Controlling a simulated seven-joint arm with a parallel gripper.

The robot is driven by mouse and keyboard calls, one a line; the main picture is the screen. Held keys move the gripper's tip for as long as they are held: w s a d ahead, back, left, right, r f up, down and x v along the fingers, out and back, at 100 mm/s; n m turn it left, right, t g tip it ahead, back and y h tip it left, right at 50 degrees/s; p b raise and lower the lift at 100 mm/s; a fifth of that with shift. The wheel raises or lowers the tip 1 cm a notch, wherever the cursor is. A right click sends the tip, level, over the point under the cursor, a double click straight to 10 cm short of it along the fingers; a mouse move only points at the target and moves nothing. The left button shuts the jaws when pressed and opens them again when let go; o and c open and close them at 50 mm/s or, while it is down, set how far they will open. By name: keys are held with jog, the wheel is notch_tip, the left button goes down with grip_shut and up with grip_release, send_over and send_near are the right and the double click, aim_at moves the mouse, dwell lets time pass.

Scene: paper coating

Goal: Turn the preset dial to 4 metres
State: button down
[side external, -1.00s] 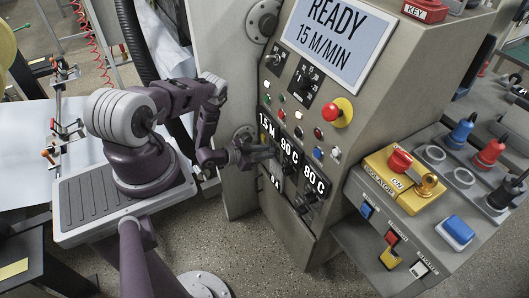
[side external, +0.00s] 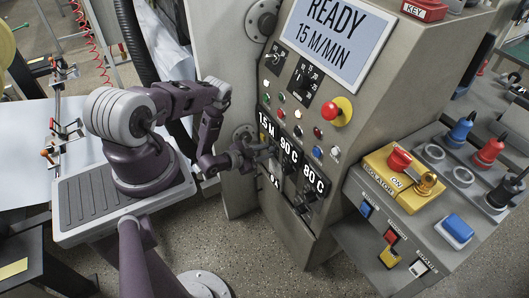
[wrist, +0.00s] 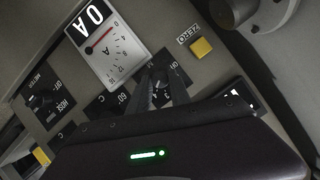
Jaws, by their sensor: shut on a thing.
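The preset dial (wrist: 172,82) is a dark knob on a black plate with white numbers and an M, partly hidden in the wrist view by my gripper (wrist: 154,84). My gripper is shut on the dial, its fingers reaching up over the plate. In the side view my gripper (side external: 267,150) is against the machine's front, just below the 1.5 M readout (side external: 267,127), and hides the dial. The exact number the dial points to cannot be told.
The white 0 A meter (wrist: 110,48) and yellow ZERO button (wrist: 201,47) flank the dial. Two knobs under the 90 C and 80 C readouts (side external: 315,179) are close on the right. A red stop button (side external: 337,111) is above. The ready screen (side external: 333,42) reads 15 M/MIN.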

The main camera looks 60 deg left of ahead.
jog(key=c, duration=1.2)
grip_release()
